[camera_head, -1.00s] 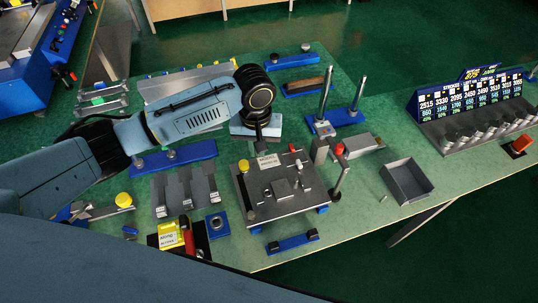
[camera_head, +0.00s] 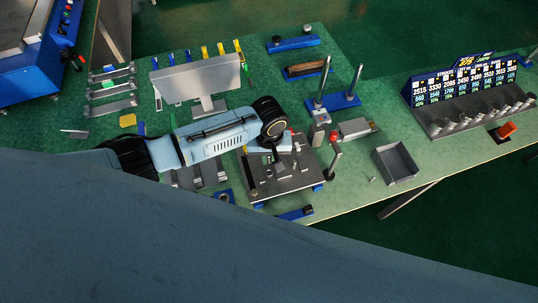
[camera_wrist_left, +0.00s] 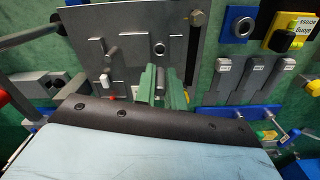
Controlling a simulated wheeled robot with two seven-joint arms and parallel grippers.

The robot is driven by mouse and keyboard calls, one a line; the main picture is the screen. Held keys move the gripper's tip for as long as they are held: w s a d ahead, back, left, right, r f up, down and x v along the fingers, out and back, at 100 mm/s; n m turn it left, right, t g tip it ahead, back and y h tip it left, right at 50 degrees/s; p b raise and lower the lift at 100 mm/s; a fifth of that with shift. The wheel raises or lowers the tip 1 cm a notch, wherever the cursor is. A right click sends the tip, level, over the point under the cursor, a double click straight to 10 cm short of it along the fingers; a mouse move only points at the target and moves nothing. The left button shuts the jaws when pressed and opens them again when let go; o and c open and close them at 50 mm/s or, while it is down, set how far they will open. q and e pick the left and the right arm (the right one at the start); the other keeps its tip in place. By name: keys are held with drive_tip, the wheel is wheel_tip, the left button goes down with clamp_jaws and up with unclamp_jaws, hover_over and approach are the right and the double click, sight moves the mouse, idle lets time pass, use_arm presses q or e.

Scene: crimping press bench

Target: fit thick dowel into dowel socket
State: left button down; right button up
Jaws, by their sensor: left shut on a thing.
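My left gripper (camera_head: 272,152) is low over the grey fixture plate (camera_head: 290,182), with its tip partly hidden by my wrist in the head view. In the left wrist view its green fingers (camera_wrist_left: 161,86) are shut on a short grey cylinder, the thick dowel (camera_wrist_left: 160,80). The plate (camera_wrist_left: 125,25) lies just beyond the fingers and carries a ringed round hole (camera_wrist_left: 160,48), which looks like the dowel socket. The dowel appears below this ring in the picture; its depth and any contact are unclear. My right gripper is not in view.
A blue block with a round hole (camera_wrist_left: 240,27) lies farther right, near several grey slotted pieces (camera_wrist_left: 256,72). A red-knobbed lever (camera_head: 334,150) and an open grey tray (camera_head: 396,163) are right of the plate.

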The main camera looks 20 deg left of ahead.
use_arm(q)
drive_tip(key=shift+s+r+p, duration=0.1)
drive_tip(key=shift+r+p, duration=0.05)
drive_tip(key=shift+p, duration=0.15)
drive_tip(key=shift+f, duration=0.2)
drive_tip(key=shift+f+b, duration=1.8)
drive_tip(key=shift+f, duration=1)
drive_tip(key=shift+p, duration=0.95)
drive_tip(key=shift+f+b, duration=0.6)
drive_tip(key=shift+f, duration=0.2)
drive_tip(key=shift+r, duration=0.15)
drive_tip(key=shift+r+p, duration=0.4)
drive_tip(key=shift+p, duration=0.35)
drive_tip(key=shift+p, duration=0.65)
idle(0.6)
